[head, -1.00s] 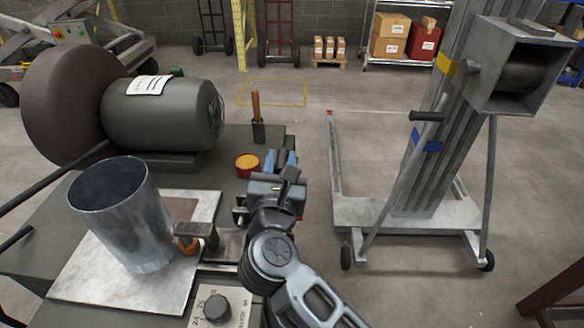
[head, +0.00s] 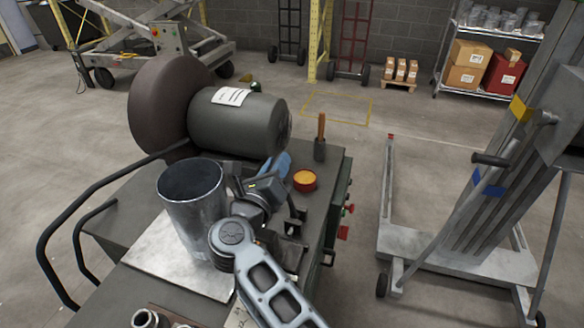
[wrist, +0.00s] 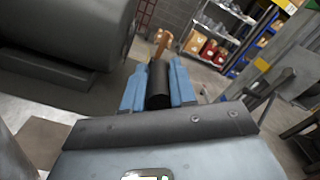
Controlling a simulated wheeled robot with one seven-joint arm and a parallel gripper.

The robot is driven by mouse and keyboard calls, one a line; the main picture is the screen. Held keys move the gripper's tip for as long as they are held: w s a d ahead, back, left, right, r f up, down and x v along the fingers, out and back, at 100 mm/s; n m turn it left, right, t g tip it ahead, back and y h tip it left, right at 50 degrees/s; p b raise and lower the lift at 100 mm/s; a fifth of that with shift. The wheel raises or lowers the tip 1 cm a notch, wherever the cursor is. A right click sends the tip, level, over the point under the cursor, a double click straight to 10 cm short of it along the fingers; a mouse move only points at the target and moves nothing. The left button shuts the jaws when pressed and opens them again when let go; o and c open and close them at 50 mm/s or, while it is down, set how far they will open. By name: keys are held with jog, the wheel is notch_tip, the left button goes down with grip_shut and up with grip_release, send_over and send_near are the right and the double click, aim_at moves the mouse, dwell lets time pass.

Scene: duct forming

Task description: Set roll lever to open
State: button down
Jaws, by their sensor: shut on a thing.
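My gripper (head: 276,164) is over the bench beside the sheet metal cylinder. In the wrist view its two blue fingers (wrist: 158,88) are closed around a dark, rounded grip (wrist: 158,80). This grip fits the roll lever's handle, but its root and pivot are hidden, so I cannot tell the lever's setting. In the head view my gripper and arm cover that spot. The open-topped grey metal cylinder (head: 193,212) stands upright on a pale plate (head: 150,262), just left of my gripper.
A dark motor-like drum (head: 238,122) lies close behind my gripper. An orange-topped round dish (head: 305,180) and a wooden-handled tool (head: 321,135) are to its right. A duct lift (head: 480,215) stands on the floor at right. Open floor separates it from the bench.

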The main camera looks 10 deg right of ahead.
jog(key=shift+w+a+f+n, duration=0.45)
jog(key=shift+a+f+n, duration=0.2)
jog(key=shift+n, duration=0.05)
jog(key=shift+f, duration=0.1)
jog(key=c, duration=1.2)
grip_release()
jog(key=shift+o, duration=1.4)
jog(key=shift+a+r, duration=0.1)
jog(key=shift+r, duration=0.1)
jog(key=b+v, duration=0.1)
jog(key=v, duration=0.6)
jog(key=shift+s+a, duration=0.2)
jog(key=shift+s, duration=0.1)
jog(key=shift+f, duration=0.1)
